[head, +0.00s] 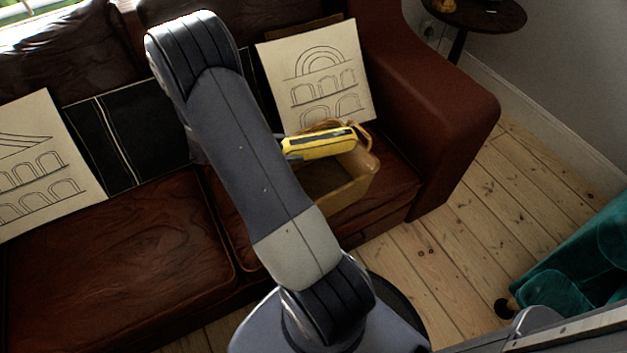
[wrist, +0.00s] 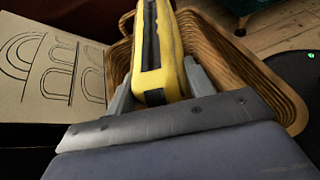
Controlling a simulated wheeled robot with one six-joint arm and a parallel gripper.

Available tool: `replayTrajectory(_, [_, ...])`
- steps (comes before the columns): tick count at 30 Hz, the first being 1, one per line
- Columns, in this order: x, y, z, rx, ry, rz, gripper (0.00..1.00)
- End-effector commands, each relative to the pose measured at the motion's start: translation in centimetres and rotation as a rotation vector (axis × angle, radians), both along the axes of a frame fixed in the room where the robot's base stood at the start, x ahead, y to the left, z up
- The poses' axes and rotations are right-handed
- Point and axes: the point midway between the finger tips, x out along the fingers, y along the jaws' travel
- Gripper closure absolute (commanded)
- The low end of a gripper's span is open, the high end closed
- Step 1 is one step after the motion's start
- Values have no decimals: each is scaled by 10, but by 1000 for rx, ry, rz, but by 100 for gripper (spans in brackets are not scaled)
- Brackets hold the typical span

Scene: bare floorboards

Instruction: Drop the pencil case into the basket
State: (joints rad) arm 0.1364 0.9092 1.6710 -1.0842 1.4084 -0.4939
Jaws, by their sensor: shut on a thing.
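The pencil case (head: 320,143) is yellow with a dark stripe along it. My gripper (wrist: 160,90) is shut on the pencil case, which also shows between the fingers in the wrist view (wrist: 172,60). The basket (head: 352,185) is tan wicker and stands on the sofa's right seat. In the head view the case appears over the basket's opening near its far rim. In the wrist view the basket (wrist: 270,88) spreads behind and to the right of the case. My arm hides the basket's left part and the gripper in the head view.
The brown leather sofa (head: 120,250) holds drawn-arch cushions at left (head: 45,165) and right (head: 315,80), with a black cushion (head: 125,135) between. The sofa's armrest (head: 450,105) rises right of the basket. A teal chair (head: 580,255) stands at right; bare floorboards lie between.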

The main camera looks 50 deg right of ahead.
Motion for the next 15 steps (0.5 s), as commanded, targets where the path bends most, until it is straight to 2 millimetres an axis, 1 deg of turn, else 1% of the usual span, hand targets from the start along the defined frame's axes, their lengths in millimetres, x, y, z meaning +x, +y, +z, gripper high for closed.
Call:
replayTrajectory(4, [0,0,1,-1,0,0,77])
replayTrajectory(5, [0,0,1,-1,0,0,48])
replayTrajectory(13, [0,0,1,0,0,0,25])
replayTrajectory(15, [0,0,1,0,0,0,24])
